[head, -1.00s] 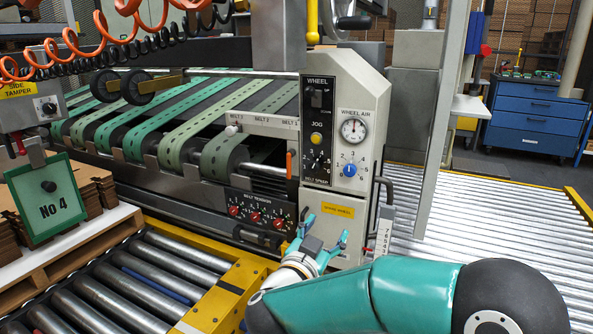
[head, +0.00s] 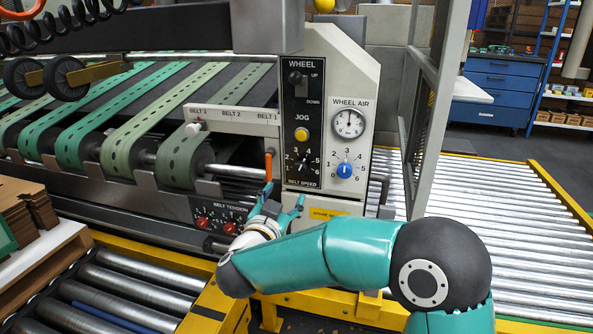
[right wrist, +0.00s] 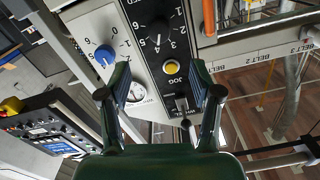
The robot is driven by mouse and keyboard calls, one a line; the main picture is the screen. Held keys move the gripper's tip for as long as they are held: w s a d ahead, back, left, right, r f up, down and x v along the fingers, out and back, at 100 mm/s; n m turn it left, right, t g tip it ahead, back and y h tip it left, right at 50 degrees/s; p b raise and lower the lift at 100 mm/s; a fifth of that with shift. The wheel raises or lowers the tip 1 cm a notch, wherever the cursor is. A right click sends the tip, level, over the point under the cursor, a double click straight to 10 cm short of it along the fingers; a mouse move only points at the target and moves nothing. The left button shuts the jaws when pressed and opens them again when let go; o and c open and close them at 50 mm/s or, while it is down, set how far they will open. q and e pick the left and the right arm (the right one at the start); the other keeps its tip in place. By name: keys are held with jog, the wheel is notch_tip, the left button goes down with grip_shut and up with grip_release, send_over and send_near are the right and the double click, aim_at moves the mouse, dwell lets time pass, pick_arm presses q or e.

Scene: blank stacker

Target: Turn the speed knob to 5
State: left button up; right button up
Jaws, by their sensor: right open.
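The black belt speed knob (head: 304,162) is low on the black strip of the control panel (head: 356,75), inside a ring of white numbers. It also shows at the top of the right wrist view (right wrist: 158,28). My right gripper (head: 284,193) is open and empty, below the knob in the head view. Its two fingers also show in the right wrist view (right wrist: 160,68), spread apart, with the knob beyond their tips and apart from them. My left gripper is out of view.
Close to the knob are the yellow jog button (head: 302,134), the wheel switch (head: 295,78) and the blue wheel air knob (head: 344,171). An orange handle (head: 268,166) stands to the left of the panel. Belt tension knobs (head: 216,223) sit lower left. A grey post (head: 436,110) rises at right.

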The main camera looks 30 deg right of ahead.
aim_at(299, 171)
jog(key=p+x, duration=0.1)
jog(key=x, duration=1.1)
jog(key=shift+w+d, duration=0.2)
jog(key=shift+d, duration=0.05)
jog(key=c, duration=1.1)
jog(key=shift+a+f, duration=0.1)
jog(key=shift+c, duration=0.2)
